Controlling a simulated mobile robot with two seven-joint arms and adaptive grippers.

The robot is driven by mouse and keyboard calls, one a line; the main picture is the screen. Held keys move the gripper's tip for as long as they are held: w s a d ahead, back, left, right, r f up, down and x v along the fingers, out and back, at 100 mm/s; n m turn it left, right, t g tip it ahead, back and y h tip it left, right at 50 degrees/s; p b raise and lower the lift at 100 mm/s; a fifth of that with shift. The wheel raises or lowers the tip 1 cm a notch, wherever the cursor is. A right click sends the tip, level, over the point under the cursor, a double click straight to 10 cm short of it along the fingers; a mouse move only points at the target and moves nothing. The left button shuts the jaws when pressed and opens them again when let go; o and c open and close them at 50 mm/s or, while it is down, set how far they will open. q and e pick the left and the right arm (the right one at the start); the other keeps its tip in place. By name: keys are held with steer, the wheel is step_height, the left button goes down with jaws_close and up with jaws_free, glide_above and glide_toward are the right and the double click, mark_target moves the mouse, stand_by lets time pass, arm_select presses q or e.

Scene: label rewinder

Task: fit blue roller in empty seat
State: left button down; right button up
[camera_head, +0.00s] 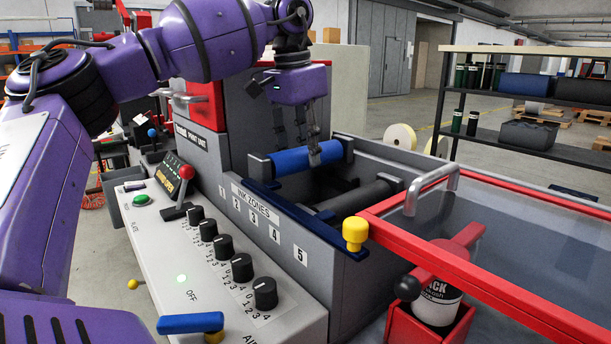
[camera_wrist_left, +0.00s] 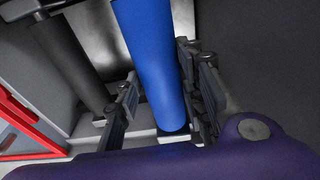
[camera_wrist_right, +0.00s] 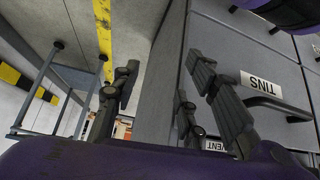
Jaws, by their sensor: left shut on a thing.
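The blue roller (camera_head: 290,161) lies level across the open trough of the grey print unit in the head view, between two dark end brackets. I cannot tell whether its ends rest in them. My left gripper (camera_head: 315,155) comes down from above near the roller's right end. In the left wrist view its fingers (camera_wrist_left: 158,75) stand on either side of the blue roller (camera_wrist_left: 155,55), shut on it. My right gripper (camera_wrist_right: 165,66) shows only in its own wrist view, fingers apart with nothing between them.
A black roller (camera_head: 355,196) lies in the trough nearer the front. A blue-edged plate marked INK ZONES (camera_head: 262,209) borders the trough. A red-framed guard (camera_head: 470,267) with a yellow knob (camera_head: 355,231) stands right. In the right wrist view, a grey cabinet with a TINS label (camera_wrist_right: 262,84) is close.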

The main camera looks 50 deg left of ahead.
mark_target(304, 168)
arm_select(q)
steer(key=shift+d+f, duration=0.1)
steer(key=shift+f, duration=0.2)
arm_select(e)
steer(key=shift+s, duration=0.1)
arm_select(q)
steer(key=shift+f, duration=0.1)
steer(key=shift+f+b, duration=0.35)
steer(key=shift+f, duration=1.4)
arm_select(e)
steer(key=shift+s+f, duration=0.2)
steer(key=shift+s, duration=0.1)
arm_select(q)
steer(key=shift+f, duration=0.25)
arm_select(e)
steer(key=shift+s+f, duration=0.1)
arm_select(q)
steer(key=c, duration=1.6)
jaws_free()
steer(key=shift+f, duration=0.15)
steer(key=o, duration=0.4)
steer(key=shift+o, duration=0.2)
arm_select(e)
steer(key=shift+w+r, duration=0.2)
steer(key=shift+w, duration=0.05)
